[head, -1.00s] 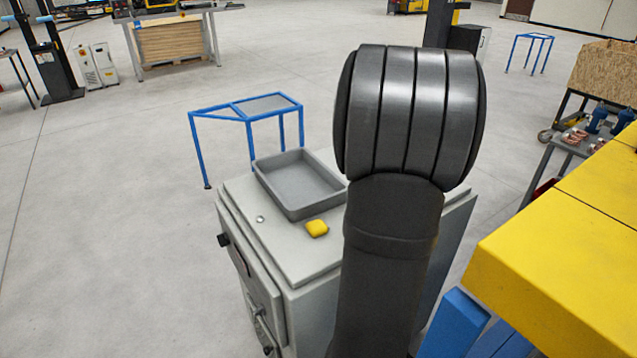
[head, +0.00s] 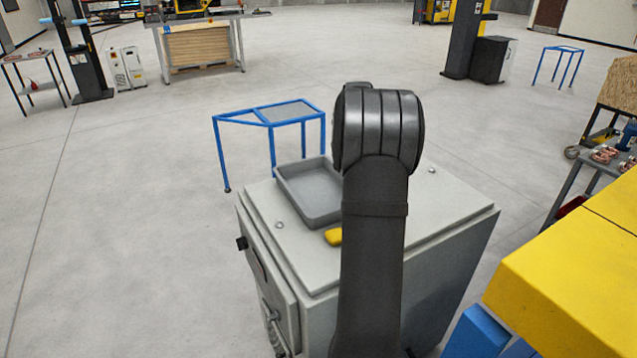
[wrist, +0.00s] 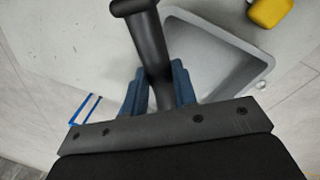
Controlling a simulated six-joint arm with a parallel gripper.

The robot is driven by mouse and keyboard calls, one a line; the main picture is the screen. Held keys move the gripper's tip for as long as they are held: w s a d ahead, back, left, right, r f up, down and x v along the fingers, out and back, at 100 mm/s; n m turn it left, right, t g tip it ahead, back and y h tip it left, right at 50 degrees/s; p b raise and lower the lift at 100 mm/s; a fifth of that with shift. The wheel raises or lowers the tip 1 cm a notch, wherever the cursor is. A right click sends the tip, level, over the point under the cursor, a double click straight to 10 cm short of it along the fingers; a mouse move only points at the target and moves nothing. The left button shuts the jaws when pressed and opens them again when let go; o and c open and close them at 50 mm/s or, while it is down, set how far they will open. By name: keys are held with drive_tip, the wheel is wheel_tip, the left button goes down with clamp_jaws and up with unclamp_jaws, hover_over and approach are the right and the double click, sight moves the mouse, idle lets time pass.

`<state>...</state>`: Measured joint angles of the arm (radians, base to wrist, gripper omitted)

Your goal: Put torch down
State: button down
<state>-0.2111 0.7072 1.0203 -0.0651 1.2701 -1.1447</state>
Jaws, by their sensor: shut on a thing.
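In the wrist view, my gripper (wrist: 160,88) has its blue fingers shut on the black torch (wrist: 148,42). The torch's dark cylindrical body runs up from between the fingers to a wider end at the top edge. In the wrist view it covers the left side of a grey tray (wrist: 262,62). How high the torch is above the tray cannot be told. In the head view, my own dark arm hides the gripper and the torch. The grey tray (head: 321,217) sits on a light grey cabinet (head: 440,215), partly behind my arm.
A small yellow object (head: 333,236) lies on the cabinet in front of the tray; it also shows in the wrist view (wrist: 268,12). A blue-framed stand (head: 262,118) is behind the cabinet. A yellow block (head: 570,270) is close at the right. The cabinet's right part looks clear.

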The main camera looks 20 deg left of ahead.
drive_tip(key=w+a+n, duration=0.2)
drive_tip(key=a+n, duration=0.1)
drive_tip(key=shift+a+f+y, duration=0.1)
drive_tip(key=shift+a+y, duration=0.1)
drive_tip(key=shift+y, duration=0.1)
hover_over(312, 189)
drive_tip(key=shift+n, duration=0.3)
drive_tip(key=f, duration=0.6)
drive_tip(key=shift+s+d+f, duration=0.15)
drive_tip(key=shift+s+f, duration=0.25)
drive_tip(key=shift+f, duration=2.05)
drive_tip(key=shift+f, duration=0.2)
drive_tip(key=c, duration=1.2)
unclamp_jaws()
drive_tip(key=shift+o, duration=0.2)
drive_tip(key=shift+r, duration=0.15)
